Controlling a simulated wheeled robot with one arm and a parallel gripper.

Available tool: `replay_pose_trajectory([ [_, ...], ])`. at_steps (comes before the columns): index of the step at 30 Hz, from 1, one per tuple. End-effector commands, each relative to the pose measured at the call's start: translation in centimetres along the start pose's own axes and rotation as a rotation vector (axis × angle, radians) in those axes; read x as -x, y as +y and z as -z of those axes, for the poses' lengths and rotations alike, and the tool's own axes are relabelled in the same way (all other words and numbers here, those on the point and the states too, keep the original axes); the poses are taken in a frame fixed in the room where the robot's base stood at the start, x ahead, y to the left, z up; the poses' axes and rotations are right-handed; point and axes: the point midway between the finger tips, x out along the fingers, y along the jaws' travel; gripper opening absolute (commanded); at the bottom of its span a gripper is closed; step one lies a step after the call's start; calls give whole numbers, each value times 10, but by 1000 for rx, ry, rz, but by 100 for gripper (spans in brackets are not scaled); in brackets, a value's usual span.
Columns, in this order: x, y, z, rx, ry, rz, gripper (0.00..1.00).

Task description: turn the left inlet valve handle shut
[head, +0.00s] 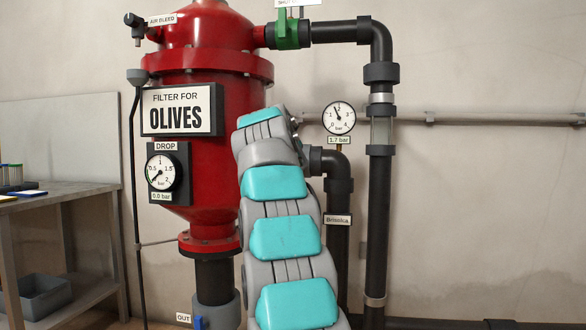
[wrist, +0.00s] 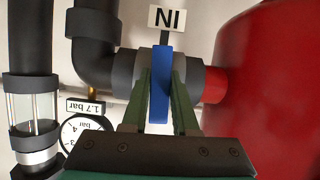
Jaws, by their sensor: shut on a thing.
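The inlet valve handle (wrist: 160,95) is a blue lever seen nearly edge-on in the wrist view, under an upside-down "IN" sign (wrist: 166,18). It stands across the line of its pipe in that picture. My gripper (wrist: 161,80) is shut on it, with one dark green finger against each side. The grey valve body (wrist: 128,72) is behind the fingers, between a dark elbow pipe (wrist: 95,45) and the red filter tank (wrist: 265,90). In the head view my arm hides the handle and my gripper.
The red tank (head: 232,110) and a tall dark pipe (head: 378,220) flank my arm. A gauge (head: 339,118) labelled 1.7 bar is at right; the DROP gauge (head: 160,172) is labelled 0.0 bar. A green-handled valve (head: 288,30) is above. A bench (head: 75,190) stands left.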

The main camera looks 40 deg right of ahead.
Motion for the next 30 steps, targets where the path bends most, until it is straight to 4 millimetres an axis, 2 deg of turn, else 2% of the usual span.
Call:
replay_pose_trajectory([
  [20,0,0,0,-53,1,23,0],
  [21,0,0,0,-53,1,23,30],
  [28,0,0,0,-53,1,22,56],
  [30,0,0,0,-53,0,22,56],
])
